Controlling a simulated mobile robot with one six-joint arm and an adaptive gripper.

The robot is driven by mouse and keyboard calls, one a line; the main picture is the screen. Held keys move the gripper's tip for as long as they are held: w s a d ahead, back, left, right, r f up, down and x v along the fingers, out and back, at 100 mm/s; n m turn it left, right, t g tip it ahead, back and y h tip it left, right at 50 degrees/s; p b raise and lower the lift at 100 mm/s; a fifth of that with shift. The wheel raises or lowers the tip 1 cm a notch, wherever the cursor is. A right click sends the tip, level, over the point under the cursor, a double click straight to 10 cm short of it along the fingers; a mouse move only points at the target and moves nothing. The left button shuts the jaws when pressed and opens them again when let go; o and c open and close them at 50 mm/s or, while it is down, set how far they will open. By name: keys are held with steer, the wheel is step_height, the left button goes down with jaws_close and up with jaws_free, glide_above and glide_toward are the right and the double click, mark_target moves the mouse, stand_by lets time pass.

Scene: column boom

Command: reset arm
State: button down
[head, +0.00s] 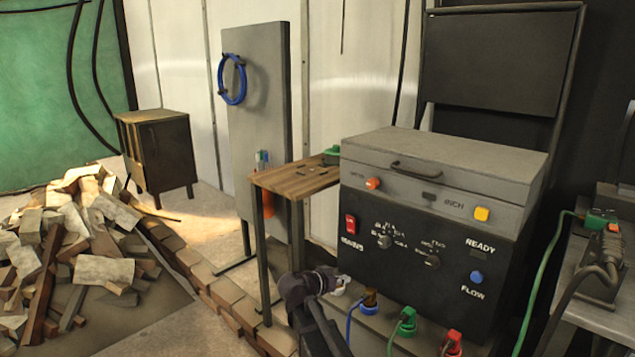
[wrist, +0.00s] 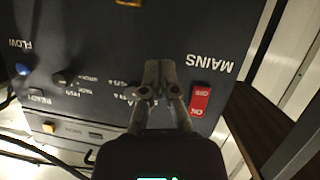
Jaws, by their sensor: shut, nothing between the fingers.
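My gripper (wrist: 158,68) is shut and empty in the wrist view. Its fingertips are together in front of the dark control panel (wrist: 100,35), beside the red mains switch (wrist: 201,99). The wrist picture shows the panel upside down. I cannot tell whether the fingertips touch the panel. In the head view my dark arm rises from the bottom edge and ends low at the left front of the machine (head: 430,245); the fingers are hard to make out there.
A small wooden table (head: 295,180) stands left of the machine. Blue, green and red plugs with cables (head: 407,322) sit below the panel. A brick row (head: 205,282) and a rubble heap (head: 75,250) lie at the left. A grey board with a blue ring (head: 232,80) stands behind.

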steer(key=s+d+f+n+g+y, duration=0.2)
steer(key=s+d+f+g+y, duration=0.15)
steer(key=s, duration=0.35)
steer(key=s+d+f+n+g+y, duration=0.25)
steer(key=s+f, duration=0.25)
steer(key=s, duration=0.3)
steer(key=s+d+f+n+g+y, duration=0.2)
steer(key=s+d+f+n+y, duration=0.15)
steer(key=s, duration=0.35)
step_height(320, 180, up, 34)
steer(key=s+y+p, duration=0.1)
steer(key=p, duration=3.3)
steer(key=shift+r+g+p, duration=0.25)
steer(key=shift+g+p, duration=0.05)
steer(key=shift+d, duration=0.1)
